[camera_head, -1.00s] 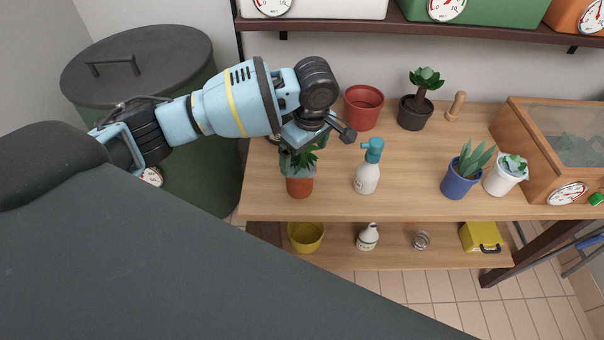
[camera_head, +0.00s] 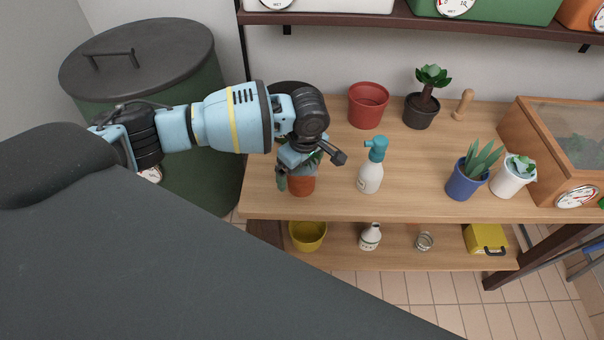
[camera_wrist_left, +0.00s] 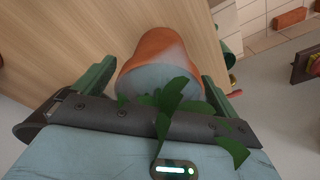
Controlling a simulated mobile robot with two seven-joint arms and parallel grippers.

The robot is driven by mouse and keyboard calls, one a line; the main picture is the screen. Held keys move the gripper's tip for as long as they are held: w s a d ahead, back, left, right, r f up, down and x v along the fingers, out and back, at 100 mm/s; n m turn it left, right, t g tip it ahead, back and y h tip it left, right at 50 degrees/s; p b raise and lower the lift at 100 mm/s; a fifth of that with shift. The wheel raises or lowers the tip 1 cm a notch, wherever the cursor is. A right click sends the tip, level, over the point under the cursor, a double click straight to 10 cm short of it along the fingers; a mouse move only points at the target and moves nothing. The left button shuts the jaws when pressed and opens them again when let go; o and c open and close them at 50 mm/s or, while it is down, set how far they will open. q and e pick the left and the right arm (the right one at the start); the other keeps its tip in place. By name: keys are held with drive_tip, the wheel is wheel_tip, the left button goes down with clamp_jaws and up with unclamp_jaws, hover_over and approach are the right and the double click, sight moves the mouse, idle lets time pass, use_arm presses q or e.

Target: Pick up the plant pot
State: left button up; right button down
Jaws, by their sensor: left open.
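A terracotta pot (camera_head: 302,187) with a green leafy plant stands at the front left of the wooden bench top. My left gripper (camera_head: 298,168) is directly over it and partly covers the plant. In the left wrist view the orange pot (camera_wrist_left: 158,48) lies between the two green fingers of the open gripper (camera_wrist_left: 155,85), with leaves reaching over the gripper's edge. I cannot tell whether either finger touches the pot. My right gripper is out of view.
A spray bottle (camera_head: 370,177) stands close to the right of the pot. A red pot (camera_head: 368,105), a dark pot (camera_head: 419,112), a blue pot (camera_head: 465,183) and a white pot (camera_head: 508,182) stand farther off. A green bin (camera_head: 195,185) is left of the bench.

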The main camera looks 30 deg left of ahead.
use_arm(q)
drive_tip(key=c, duration=1.4)
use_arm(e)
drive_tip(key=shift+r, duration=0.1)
use_arm(q)
drive_tip(key=shift+r, duration=0.1)
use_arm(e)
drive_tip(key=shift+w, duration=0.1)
